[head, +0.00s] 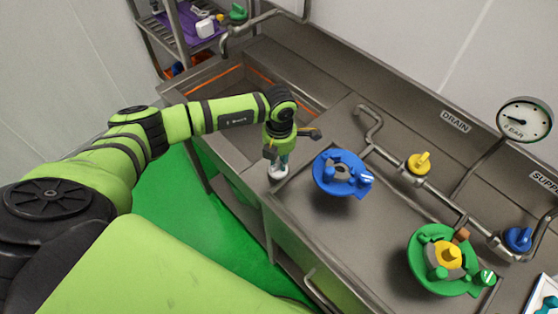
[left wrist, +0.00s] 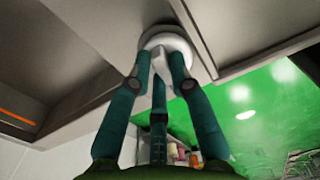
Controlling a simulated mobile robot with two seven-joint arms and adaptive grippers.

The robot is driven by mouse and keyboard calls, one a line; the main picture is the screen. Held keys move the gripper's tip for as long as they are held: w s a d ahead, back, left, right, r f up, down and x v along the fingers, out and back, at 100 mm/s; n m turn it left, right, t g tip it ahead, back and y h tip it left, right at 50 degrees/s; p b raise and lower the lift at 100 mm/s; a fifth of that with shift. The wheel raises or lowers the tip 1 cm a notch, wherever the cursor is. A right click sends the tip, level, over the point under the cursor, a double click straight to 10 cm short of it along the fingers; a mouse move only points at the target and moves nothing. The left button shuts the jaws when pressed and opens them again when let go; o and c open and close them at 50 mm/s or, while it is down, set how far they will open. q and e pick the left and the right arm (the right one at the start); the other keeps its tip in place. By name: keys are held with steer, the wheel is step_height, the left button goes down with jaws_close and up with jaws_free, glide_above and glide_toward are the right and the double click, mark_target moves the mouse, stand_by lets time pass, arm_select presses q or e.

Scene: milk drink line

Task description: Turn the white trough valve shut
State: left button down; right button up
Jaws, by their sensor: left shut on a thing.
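The white trough valve (head: 277,173) sits at the counter's edge, just right of the sunken trough (head: 225,92). In the left wrist view the valve (left wrist: 168,40) shows as a round white base with a pale handle standing out from it. My left gripper (head: 279,162) reaches down over it from above. In the left wrist view its teal fingers (left wrist: 160,72) close around the handle from both sides, with a third finger between. The fingers hide part of the handle. My right gripper does not show.
A blue handwheel (head: 342,186) stands close right of my gripper. A green handwheel (head: 425,275) is farther front right. A pipe carries a yellow valve (head: 419,163) and a blue valve (head: 517,238). A pressure gauge (head: 525,118) and a shelf (head: 172,25) stand behind.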

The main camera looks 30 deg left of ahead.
arm_select(q)
steer(key=m+b, duration=0.4)
steer(key=b, duration=0.1)
steer(key=m+b, duration=0.5)
steer(key=d+m+b, duration=0.1)
steer(key=m+b, duration=0.3)
steer(key=b, duration=0.1)
steer(key=shift+s+f+b, duration=0.15)
steer(key=shift+f+b, duration=0.1)
steer(key=shift+b, duration=0.05)
steer(key=shift+s+r+m+b, duration=0.1)
steer(key=shift+r+m+b, duration=0.05)
steer(key=shift+m+b, duration=0.75)
steer(key=shift+s+r+m+b, duration=0.1)
steer(key=shift+m+b, duration=0.6)
steer(key=shift+m, duration=0.3)
steer(key=c, duration=1.1)
jaws_free()
step_height(320, 180, up, 12)
steer(key=shift+r, duration=0.1)
